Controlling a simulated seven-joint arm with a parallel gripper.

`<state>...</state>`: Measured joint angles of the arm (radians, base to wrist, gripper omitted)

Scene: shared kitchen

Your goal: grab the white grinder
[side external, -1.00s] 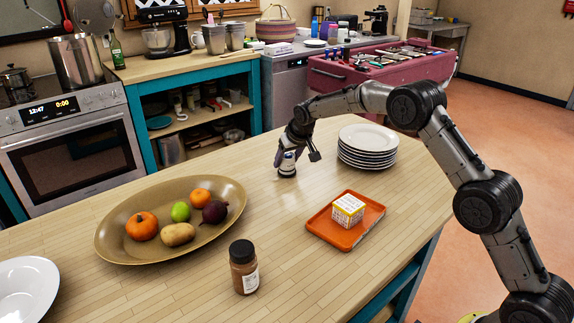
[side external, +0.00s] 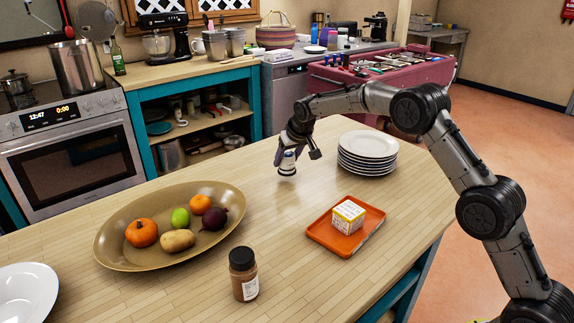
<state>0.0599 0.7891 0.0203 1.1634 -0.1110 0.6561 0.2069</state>
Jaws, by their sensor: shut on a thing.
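The white grinder (side external: 287,168) is a small white cylinder with a dark band, upright over the wooden counter, left of the stack of plates. My gripper (side external: 289,152) is around its upper part and shut on it. The fingers hide part of the grinder's top. Its base seems slightly above the counter, but the gap is small.
A stack of white plates (side external: 367,158) stands just right of my gripper. An orange tray (side external: 324,240) with a small box (side external: 348,216) is in front. A brown bowl (side external: 118,249) of produce and a brown jar (side external: 243,275) stand left and front. The counter between them is clear.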

